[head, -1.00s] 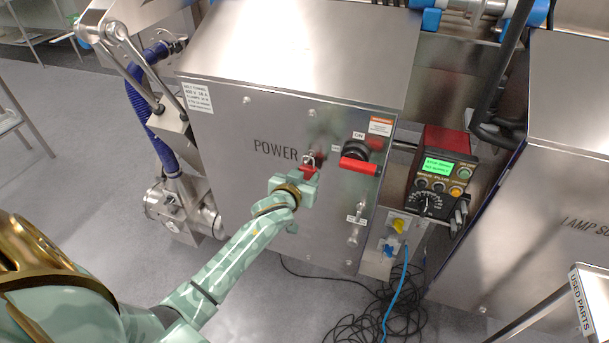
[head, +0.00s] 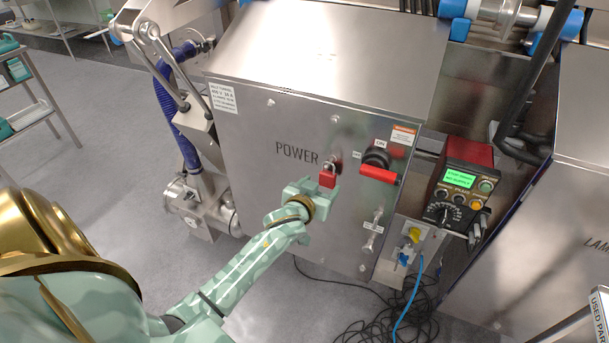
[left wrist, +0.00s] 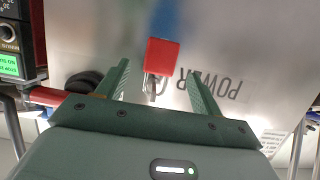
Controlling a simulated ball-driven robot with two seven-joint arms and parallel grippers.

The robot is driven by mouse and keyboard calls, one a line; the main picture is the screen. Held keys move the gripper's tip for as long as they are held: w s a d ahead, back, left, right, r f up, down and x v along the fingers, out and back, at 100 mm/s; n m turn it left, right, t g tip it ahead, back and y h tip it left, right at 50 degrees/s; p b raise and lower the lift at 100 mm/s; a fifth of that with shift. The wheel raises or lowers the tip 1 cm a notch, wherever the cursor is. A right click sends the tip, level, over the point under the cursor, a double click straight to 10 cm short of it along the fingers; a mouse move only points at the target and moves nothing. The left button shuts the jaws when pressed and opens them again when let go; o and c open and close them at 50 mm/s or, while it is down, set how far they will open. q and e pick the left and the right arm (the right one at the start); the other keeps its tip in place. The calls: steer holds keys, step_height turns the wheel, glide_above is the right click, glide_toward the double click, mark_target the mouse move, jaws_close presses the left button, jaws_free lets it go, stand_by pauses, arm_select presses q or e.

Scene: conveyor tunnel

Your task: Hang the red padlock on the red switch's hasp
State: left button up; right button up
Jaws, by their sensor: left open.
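The red padlock (head: 327,179) is at the front of the steel cabinet, body down and shackle up. Its shackle is at the small metal hasp (head: 333,160) left of the switch and appears to hang there; whether it passes through the hasp is too small to tell. The red switch handle (head: 378,174) sits on a black knob under the ON mark. My left gripper (head: 318,191) is open just below and in front of the padlock. In the left wrist view the padlock (left wrist: 162,56) shows between and beyond the spread fingers (left wrist: 157,70). My right gripper is not in view.
A control box with a green screen (head: 460,178) stands right of the cabinet (head: 270,190). Yellow and blue connectors (head: 409,245) and loose black cables lie below it. A blue hose (head: 175,120) runs along the cabinet's left.

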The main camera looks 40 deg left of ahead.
arm_select(q)
steer(key=p+v, duration=0.3)
steer(key=v, duration=1)
steer(key=shift+s, duration=0.2)
